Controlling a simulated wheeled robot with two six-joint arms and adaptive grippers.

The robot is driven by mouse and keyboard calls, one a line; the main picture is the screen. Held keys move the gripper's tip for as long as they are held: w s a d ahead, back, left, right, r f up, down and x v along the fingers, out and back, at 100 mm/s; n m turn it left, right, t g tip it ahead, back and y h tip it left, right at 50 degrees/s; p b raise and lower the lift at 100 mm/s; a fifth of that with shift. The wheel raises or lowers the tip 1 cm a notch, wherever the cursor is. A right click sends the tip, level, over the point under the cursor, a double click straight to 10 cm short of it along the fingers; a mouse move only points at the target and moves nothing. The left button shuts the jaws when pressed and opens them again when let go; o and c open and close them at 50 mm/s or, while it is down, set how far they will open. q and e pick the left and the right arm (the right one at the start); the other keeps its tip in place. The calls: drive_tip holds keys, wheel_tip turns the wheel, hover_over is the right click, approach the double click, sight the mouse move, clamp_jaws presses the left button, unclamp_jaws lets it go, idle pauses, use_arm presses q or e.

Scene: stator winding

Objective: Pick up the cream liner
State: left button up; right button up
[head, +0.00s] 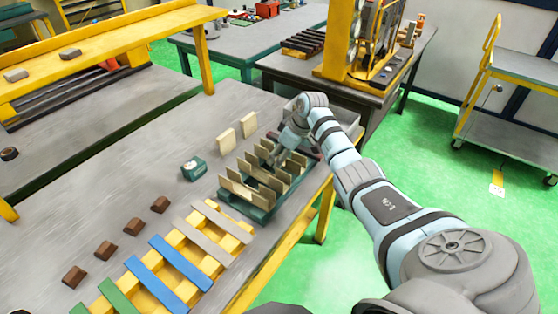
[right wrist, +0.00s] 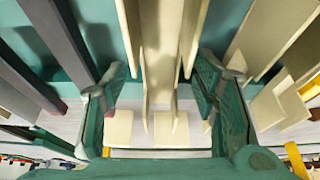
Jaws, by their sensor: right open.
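Several thin cream liners (head: 264,170) stand upright in the slots of a dark green rack (head: 232,206) on the grey bench. My right gripper (head: 273,158) is over the rack's far part, pointing down. In the right wrist view the right gripper (right wrist: 160,78) is open, with its two green fingers apart. A cream liner (right wrist: 158,35) lies between them, and I see gaps on both sides of it. More cream liners (right wrist: 285,30) are to the right, and dark strips (right wrist: 30,50) are to the left. My left gripper is not in view.
Two cream blocks (head: 227,140) stand on the bench behind the rack. A small green device (head: 194,169) is left of the rack. Brown blocks (head: 160,205) and a yellow frame with coloured strips (head: 181,270) are nearer.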

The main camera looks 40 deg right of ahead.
drive_tip(key=shift+w+f, duration=0.1)
drive_tip(key=shift+f, duration=0.2)
drive_tip(key=shift+a+r, duration=0.1)
drive_tip(key=shift+r, duration=0.05)
drive_tip(key=c, duration=0.9)
drive_tip(key=shift+r, duration=0.1)
drive_tip(key=shift+c, duration=0.2)
